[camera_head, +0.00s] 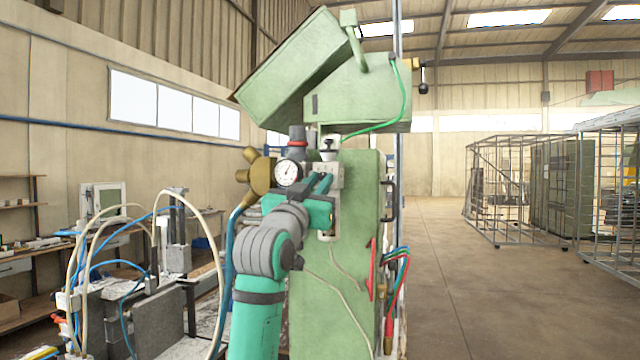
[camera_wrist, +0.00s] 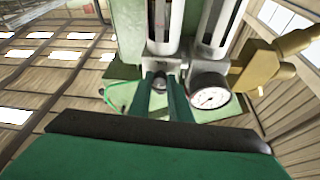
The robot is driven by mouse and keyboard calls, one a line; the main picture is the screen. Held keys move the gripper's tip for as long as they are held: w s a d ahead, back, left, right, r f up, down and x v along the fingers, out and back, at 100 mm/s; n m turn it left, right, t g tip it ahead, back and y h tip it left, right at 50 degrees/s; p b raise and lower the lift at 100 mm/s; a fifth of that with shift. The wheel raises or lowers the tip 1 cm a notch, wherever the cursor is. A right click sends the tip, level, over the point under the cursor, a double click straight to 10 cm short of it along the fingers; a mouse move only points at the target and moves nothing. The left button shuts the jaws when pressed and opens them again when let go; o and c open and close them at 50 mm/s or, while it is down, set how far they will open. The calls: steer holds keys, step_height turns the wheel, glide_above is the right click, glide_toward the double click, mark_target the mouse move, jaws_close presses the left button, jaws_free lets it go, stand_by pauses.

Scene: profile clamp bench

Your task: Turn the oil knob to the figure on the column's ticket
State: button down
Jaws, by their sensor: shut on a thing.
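The green column (camera_head: 345,275) stands in the middle of the head view, with a small fluid unit (camera_head: 334,177) on its near face. My gripper (camera_head: 323,184) reaches up to this unit from the left. In the wrist view my gripper (camera_wrist: 163,88) has its two fingers around a small dark grey knob (camera_wrist: 160,83) below a clear tube, and is shut on it. I take this for the oil knob. The fingers hide its sides, and no figures on it can be read. I cannot make out a ticket or its figure in either view.
A round dial gauge (camera_head: 288,172) sits just left of the gripper. A brass star-shaped part (camera_head: 257,172) is further left. A black handle (camera_head: 390,200) and hoses (camera_head: 398,265) are on the column's right side. The floor (camera_head: 450,290) to the right is clear.

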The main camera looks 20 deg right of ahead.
steer(key=m, duration=0.1)
steer(key=m+g, duration=0.1)
steer(key=m+h, duration=0.1)
steer(key=m, duration=0.1)
steer(key=shift+w+a+g, duration=0.1)
steer(key=shift+a+g, duration=0.15)
steer(key=shift+g, duration=0.05)
steer(key=shift+r+m+g+h, duration=0.1)
steer(key=shift+m+g+h, duration=0.4)
steer(key=shift+m, duration=0.9)
steer(key=shift+r+m+g+h, duration=0.15)
steer(key=shift+m+g, duration=0.55)
steer(key=shift+m, duration=0.7)
steer(key=c, duration=1.6)
jaws_free()
steer(key=shift+c, duration=0.2)
steer(key=shift+f, duration=0.1)
steer(key=v, duration=1)
steer(key=shift+a, duration=0.35)
